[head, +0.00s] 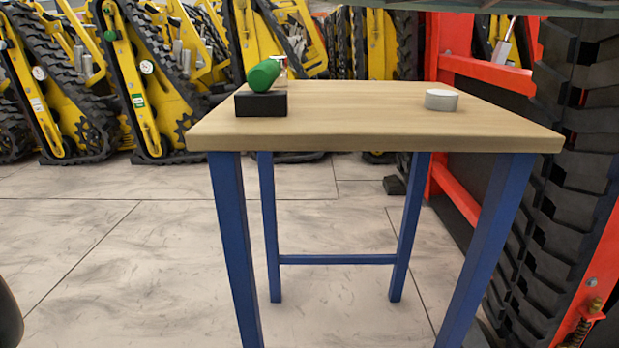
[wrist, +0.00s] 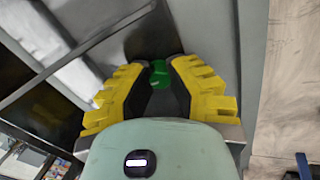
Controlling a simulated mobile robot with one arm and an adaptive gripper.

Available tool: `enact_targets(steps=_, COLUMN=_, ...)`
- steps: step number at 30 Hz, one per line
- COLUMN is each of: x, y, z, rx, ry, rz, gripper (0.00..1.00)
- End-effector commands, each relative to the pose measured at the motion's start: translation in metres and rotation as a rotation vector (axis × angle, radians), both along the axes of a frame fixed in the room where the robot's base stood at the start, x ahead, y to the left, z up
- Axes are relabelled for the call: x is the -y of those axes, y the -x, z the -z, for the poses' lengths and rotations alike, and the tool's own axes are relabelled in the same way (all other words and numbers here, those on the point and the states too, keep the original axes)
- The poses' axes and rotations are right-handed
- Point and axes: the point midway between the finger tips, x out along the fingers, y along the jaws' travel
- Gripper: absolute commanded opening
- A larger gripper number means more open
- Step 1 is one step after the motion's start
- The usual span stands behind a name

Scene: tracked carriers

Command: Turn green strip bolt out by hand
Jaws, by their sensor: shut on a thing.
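My gripper (wrist: 157,72) shows in the wrist view with its two ribbed yellow-and-black fingers closed around a small green bolt (wrist: 159,79). The bolt sits between the fingertips, against a grey surface (wrist: 205,35). The fingers hide its sides, and I cannot tell how far it stands out of the surface. My gripper and this bolt do not show in the head view.
A wooden table (head: 350,115) with blue legs stands ahead. Yellow tracked carriers (head: 150,90) line the back; a black track (head: 560,140) is close at right.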

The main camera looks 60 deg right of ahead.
Motion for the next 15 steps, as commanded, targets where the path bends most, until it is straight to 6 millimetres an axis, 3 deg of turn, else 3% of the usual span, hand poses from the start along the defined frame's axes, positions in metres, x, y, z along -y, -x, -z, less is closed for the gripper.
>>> enact_targets(steps=6, x=0.0016, y=-0.0003, z=0.0001, rx=0.069, ry=-0.038, rz=-0.236, gripper=0.0)
enact_targets(steps=15, x=0.0016, y=-0.0004, z=0.0, rx=0.083, ry=-0.047, rz=-0.281, gripper=0.0)
